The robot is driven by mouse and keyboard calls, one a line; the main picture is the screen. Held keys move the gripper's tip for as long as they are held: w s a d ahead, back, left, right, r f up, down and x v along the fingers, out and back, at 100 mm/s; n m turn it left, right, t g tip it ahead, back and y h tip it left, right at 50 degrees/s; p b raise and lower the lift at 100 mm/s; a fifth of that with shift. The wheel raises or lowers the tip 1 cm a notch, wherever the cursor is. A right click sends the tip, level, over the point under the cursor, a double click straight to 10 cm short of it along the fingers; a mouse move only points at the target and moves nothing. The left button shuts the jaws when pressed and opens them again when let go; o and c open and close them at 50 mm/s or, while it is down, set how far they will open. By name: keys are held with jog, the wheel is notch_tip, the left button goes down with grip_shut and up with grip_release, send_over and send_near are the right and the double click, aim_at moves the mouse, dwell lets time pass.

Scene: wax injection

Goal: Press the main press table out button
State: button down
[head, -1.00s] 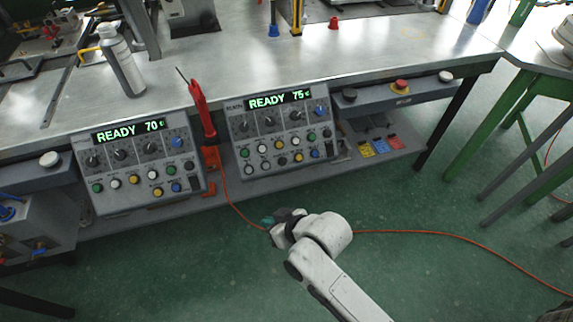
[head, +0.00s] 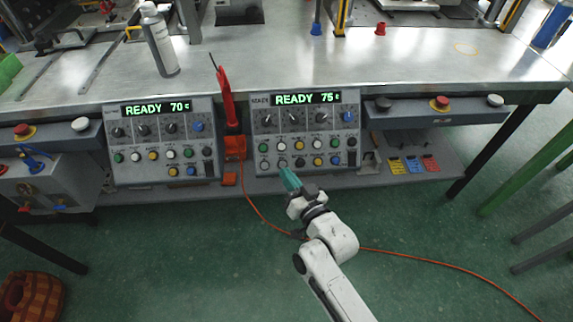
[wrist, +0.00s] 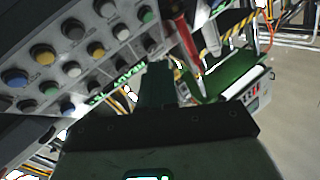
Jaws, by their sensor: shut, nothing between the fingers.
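Two grey control panels hang at the bench front. The left panel (head: 112,150) reads "READY 70", and the right panel (head: 257,125) reads "READY 75". Each has black knobs, one blue knob and rows of coloured buttons. The button labels are too small to read, so I cannot tell which is the table out button. My gripper (head: 289,179), with teal fingers, is shut and empty. In the head view it overlaps the lower edge of the right panel, left of its middle. In the wrist view the shut fingers (wrist: 158,85) point past a button panel (wrist: 85,55) at upper left.
A red tool (head: 227,98) stands between the panels. A bottle (head: 160,42) stands on the metal bench (head: 270,62). Red mushroom buttons (head: 440,103) sit on side consoles. An orange cable (head: 420,258) crosses the open green floor.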

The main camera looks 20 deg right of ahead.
aim_at(283, 165)
jog(key=w+d+f+b, duration=0.2)
jog(key=w+f+b, duration=0.3)
jog(key=b, duration=0.6)
jog(key=shift+w+f+b, duration=0.35)
jog(key=shift+w, duration=0.35)
jog(key=shift+w+f, duration=0.1)
dwell(1.6)
jog(key=shift+w+d+f+b, duration=0.15)
jog(key=shift+w+b, duration=0.1)
jog(key=shift+b, duration=0.3)
